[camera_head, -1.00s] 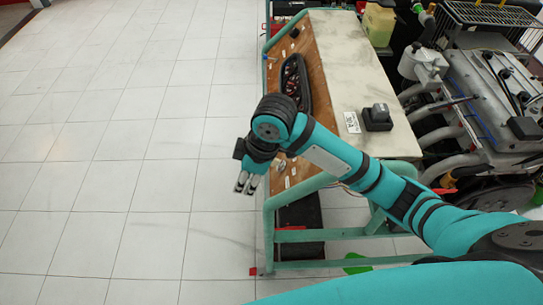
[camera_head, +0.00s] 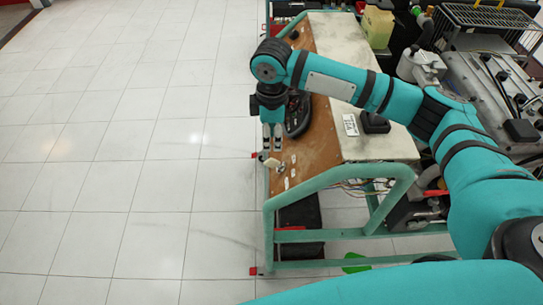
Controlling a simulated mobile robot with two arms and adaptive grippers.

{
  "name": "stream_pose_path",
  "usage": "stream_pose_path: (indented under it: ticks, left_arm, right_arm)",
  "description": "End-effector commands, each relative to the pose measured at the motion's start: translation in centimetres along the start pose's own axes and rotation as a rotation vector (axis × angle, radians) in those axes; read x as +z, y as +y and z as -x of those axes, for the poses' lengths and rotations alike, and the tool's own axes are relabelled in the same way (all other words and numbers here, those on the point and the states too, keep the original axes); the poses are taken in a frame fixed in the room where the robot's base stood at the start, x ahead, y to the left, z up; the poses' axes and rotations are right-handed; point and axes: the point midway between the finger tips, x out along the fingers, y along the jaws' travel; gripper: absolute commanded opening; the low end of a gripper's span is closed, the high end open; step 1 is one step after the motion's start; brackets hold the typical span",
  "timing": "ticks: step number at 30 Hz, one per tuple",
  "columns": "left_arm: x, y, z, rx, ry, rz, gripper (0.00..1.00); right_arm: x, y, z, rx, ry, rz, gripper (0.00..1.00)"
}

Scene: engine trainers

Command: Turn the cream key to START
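The cream key (camera_head: 271,162) shows as a small pale piece on the lower left edge of the wooden sloping panel (camera_head: 318,150). My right gripper (camera_head: 272,146) hangs over the panel's left edge with its fingers pointing down the picture at the key. The two fingers are apart with a gap between them, and nothing shows between them. The fingertips end just above the key in the picture; I cannot tell whether they touch it. The key's exact position is too small to read. My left gripper is not in view.
The green tube frame (camera_head: 330,180) surrounds the panel. A dark gauge cluster (camera_head: 297,117) is partly hidden behind my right gripper. A black box (camera_head: 375,122) sits on the cream top (camera_head: 350,60). An engine (camera_head: 490,90) stands at right. The tiled floor at left is clear.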

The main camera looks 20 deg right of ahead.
Motion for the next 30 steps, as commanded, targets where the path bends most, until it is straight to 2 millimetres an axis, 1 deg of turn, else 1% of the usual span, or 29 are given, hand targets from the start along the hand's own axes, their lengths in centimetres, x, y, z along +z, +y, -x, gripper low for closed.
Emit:
stream_pose_path:
  ticks: [1,6,9,13,18,26,27,30]
  left_arm:
    - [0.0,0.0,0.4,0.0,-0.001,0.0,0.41]
    - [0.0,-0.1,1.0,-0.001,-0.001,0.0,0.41]
    - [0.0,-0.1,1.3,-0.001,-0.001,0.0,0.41]
    - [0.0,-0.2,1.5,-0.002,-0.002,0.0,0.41]
    - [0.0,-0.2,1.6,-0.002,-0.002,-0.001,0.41]
    - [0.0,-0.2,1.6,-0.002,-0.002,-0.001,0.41]
    - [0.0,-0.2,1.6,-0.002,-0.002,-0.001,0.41]
    - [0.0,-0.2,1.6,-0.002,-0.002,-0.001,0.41]
  right_arm:
    - [0.1,-0.1,-1.1,-0.004,-0.003,0.001,0.33]
    - [0.0,-0.1,-4.7,-0.003,-0.001,0.0,0.33]
    - [0.0,-0.1,-6.5,-0.002,-0.002,0.001,0.33]
    - [0.0,-0.1,-8.3,-0.001,0.0,0.0,0.33]
    - [-0.1,0.0,-9.5,0.001,0.0,0.001,0.33]
    - [-0.1,-0.1,-9.7,0.001,0.001,0.002,0.33]
    - [-0.1,-0.1,-9.7,0.001,0.001,0.002,0.31]
    - [-0.1,-0.1,-9.7,0.001,0.001,0.002,0.18]
